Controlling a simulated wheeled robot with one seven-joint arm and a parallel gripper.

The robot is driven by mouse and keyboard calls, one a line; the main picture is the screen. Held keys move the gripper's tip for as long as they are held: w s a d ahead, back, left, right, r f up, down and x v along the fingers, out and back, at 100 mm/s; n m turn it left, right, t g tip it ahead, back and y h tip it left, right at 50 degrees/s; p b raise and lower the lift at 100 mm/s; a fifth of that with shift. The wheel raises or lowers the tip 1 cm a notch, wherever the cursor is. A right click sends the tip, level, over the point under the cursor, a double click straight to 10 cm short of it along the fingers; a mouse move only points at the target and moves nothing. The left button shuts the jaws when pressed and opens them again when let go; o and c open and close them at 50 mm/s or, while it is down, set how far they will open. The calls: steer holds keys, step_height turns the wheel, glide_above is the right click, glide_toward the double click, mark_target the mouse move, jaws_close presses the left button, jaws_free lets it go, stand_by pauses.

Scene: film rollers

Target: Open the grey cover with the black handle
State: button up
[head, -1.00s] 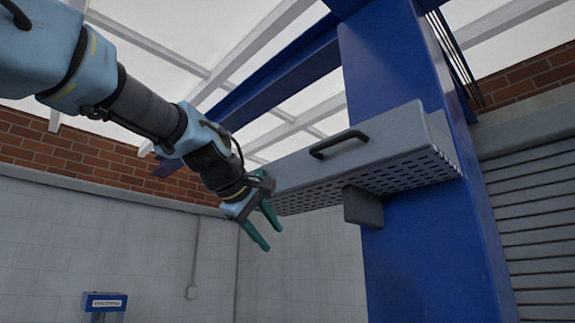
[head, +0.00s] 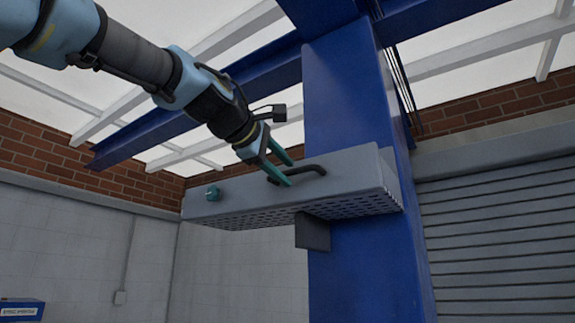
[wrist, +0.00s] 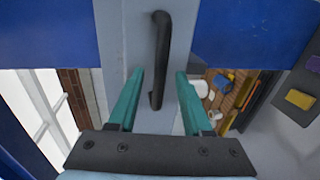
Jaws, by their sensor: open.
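The grey cover (head: 347,178) is a long box with a perforated underside, mounted on the blue column. Its black handle (head: 298,171) is a bar on the front face, and it also shows in the wrist view (wrist: 161,55). My gripper (head: 288,175) has teal fingers and is open at the left part of the handle. In the wrist view the near end of the handle lies between my fingertips (wrist: 160,74), with a gap on both sides. I cannot tell how deep the handle sits between the fingers. The cover appears closed.
The blue column (head: 350,265) stands behind the cover, with a dark grey block (head: 312,232) below it. A grey slatted shutter (head: 500,230) is on the right. The space left of the cover is free.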

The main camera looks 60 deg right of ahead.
steer(key=shift+x, duration=1.1)
steer(key=shift+a, duration=0.1)
jaws_close()
stand_by(0.6)
